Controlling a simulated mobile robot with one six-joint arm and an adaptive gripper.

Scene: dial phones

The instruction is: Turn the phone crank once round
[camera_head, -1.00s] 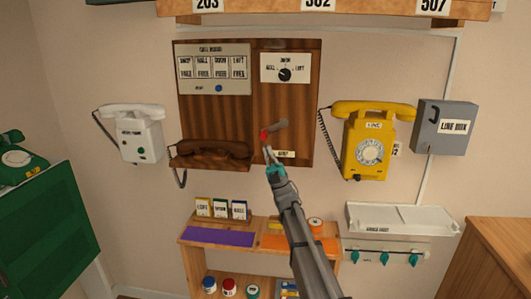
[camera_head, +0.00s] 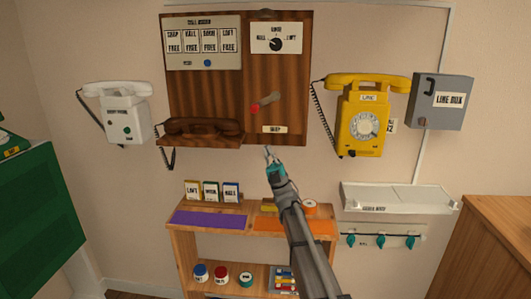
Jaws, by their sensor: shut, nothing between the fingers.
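The phone crank (camera_head: 267,100) is on the wooden wall board (camera_head: 225,95), in its right half. Its short grey arm runs down and left to a red knob (camera_head: 254,108). My gripper (camera_head: 269,152) is shut and empty. In the picture it sits below the crank and just under the board's lower edge, apart from the red knob. The label under the crank (camera_head: 275,129) is in plain view.
A brown handset (camera_head: 203,128) lies on the board's ledge at left. A white phone (camera_head: 122,115) and a yellow phone (camera_head: 362,120) hang on either side. A wooden shelf (camera_head: 222,239) with cards and jars stands below. A grey line box (camera_head: 442,101) is at right.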

